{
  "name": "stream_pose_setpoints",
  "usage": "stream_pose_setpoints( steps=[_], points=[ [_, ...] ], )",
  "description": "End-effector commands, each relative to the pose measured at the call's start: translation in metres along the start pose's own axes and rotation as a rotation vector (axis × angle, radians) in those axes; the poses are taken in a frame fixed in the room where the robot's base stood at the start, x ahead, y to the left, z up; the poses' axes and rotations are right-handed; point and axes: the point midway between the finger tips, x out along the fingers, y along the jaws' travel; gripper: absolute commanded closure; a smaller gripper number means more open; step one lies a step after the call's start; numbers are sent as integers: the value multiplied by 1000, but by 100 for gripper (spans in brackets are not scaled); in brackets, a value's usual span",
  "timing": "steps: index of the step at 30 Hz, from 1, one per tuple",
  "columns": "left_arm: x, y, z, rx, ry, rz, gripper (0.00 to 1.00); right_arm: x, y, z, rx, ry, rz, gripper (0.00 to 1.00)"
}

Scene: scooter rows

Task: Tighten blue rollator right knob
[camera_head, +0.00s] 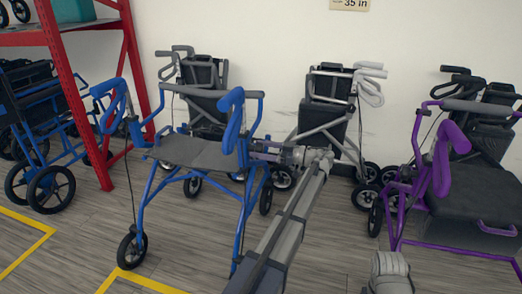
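The blue rollator (240,210) stands upright left of centre, with a dark grey seat (200,152) and two blue looped handles. Its right upright is on the picture's right side. My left gripper (257,151) is at the end of a grey arm and points left at that upright, just below the right handle (232,122). It looks touching or very close. The knob is too small or hidden behind the gripper to make out. The fingers are too small to show whether they are open or shut.
A purple rollator (440,165) stands at the right. Grey (200,90) and silver (325,110) rollators stand by the back wall. A red rack (80,100) and another blue walker (35,130) are at the left. Yellow floor lines (30,250) mark the clear front-left floor.

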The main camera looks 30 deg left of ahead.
Motion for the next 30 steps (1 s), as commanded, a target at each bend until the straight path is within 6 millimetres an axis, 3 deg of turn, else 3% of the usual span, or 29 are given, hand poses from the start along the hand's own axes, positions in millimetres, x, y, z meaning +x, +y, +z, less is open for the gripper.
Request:
stream_pose_setpoints(
  steps=[2,19,30],
  points=[
    [0,0,0,0,0,0,34,0,0,0,0,0,0,28],
    [0,0,0,0,0,0,98,0,0,0,0,0,0,28],
    [-1,0,0,68,0,0,100,0,0,0,0,0,0,28]
  ],
)
